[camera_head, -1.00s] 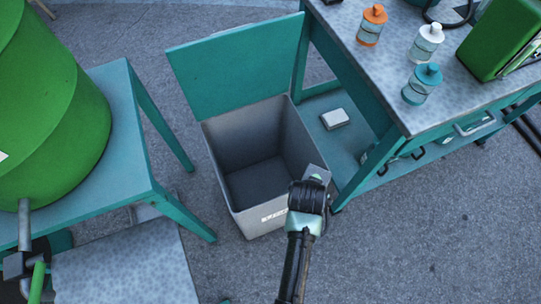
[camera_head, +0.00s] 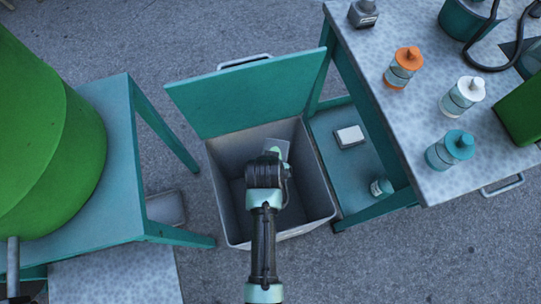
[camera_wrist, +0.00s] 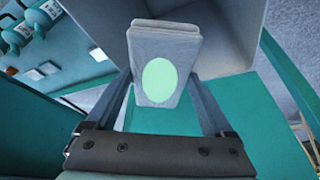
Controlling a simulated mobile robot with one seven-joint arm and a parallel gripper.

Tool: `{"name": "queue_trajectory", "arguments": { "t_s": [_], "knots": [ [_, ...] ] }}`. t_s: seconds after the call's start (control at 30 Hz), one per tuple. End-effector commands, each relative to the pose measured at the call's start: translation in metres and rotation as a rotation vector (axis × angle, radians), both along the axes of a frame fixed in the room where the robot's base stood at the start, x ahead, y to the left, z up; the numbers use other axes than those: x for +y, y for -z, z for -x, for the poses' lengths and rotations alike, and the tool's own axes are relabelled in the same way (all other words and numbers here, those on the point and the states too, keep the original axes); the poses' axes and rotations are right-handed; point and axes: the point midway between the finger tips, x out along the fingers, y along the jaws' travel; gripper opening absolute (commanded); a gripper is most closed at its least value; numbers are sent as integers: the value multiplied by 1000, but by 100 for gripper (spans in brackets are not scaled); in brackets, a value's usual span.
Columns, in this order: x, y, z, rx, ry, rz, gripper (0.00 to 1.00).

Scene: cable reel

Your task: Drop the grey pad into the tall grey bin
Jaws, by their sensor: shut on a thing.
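The grey pad (camera_wrist: 164,62), with a pale green oval on it, is held between the two fingers of my gripper (camera_wrist: 166,90) in the wrist view. In the head view the pad (camera_head: 277,149) shows just beyond my gripper (camera_head: 272,156), over the mouth of the bin. The tall grey bin (camera_head: 322,197) stands on the floor with its teal lid open at the back. My wrist hides part of the bin's inside. I cannot tell how far the pad is above or below the rim.
The bin's teal lid (camera_head: 250,95) stands raised behind the opening. A teal workbench (camera_head: 425,110) with orange, white and teal bottles is on the right; a white block (camera_head: 349,136) lies on its lower shelf. A green drum (camera_head: 50,140) on a teal table is at the left.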

Motion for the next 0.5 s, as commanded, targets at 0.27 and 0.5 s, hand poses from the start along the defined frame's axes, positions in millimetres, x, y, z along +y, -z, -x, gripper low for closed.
{"name": "queue_trajectory", "arguments": {
  "t_s": [0.27, 0.5],
  "knots": [
    [-1, 38, 0, 0, 1, 1, 21],
    [-1, 45, 0, 0, 1, 1, 21]
  ]
}}
